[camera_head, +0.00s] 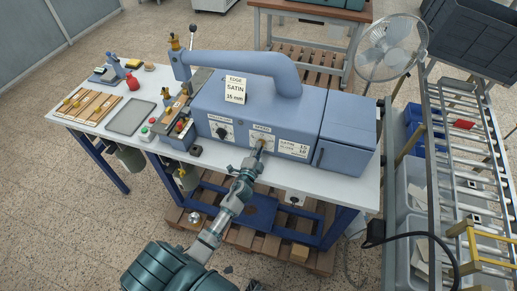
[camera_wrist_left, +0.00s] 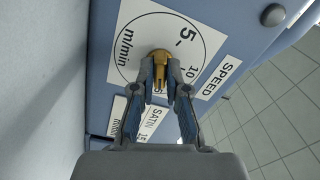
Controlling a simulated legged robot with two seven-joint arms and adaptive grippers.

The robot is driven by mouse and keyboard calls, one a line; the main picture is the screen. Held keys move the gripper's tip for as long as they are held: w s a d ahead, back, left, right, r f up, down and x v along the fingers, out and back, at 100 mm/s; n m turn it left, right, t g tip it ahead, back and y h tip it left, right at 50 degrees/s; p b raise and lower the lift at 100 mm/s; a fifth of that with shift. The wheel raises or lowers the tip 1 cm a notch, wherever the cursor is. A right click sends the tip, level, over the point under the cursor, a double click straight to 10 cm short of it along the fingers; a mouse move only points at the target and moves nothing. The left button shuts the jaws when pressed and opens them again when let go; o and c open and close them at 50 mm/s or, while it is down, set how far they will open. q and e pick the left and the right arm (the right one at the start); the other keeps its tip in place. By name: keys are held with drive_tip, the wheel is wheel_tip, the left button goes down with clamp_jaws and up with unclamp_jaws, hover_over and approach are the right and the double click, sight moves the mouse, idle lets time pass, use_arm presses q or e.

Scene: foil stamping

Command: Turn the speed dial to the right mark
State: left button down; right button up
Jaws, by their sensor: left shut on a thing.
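The speed dial (camera_head: 261,140) is on the front of the blue machine (camera_head: 240,110), under the SPEED label. In the left wrist view the dial's brass knob (camera_wrist_left: 160,58) stands on a white m/min scale (camera_wrist_left: 140,30) with 5 and 10 readable. My left gripper (camera_head: 257,150) is at the dial; in its wrist view its fingers (camera_wrist_left: 167,90) are shut on the knob. They hide part of the knob and scale, and I cannot tell which mark it points at. My right gripper is not in view.
A second dial (camera_head: 221,131) sits left of the speed dial. A SATIN card (camera_head: 294,149) is to its right, and an EDGE SATIN 15 mm card (camera_head: 235,90) is above. Control buttons (camera_head: 149,127) and a grey tray (camera_head: 130,116) are on the left of the table (camera_head: 330,188).

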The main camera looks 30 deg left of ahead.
use_arm(q)
drive_tip(key=c, duration=1.2)
unclamp_jaws()
drive_tip(key=shift+d+f, duration=0.1)
drive_tip(key=shift+f, duration=0.3)
drive_tip(key=shift+r, duration=0.15)
drive_tip(key=v, duration=1.2)
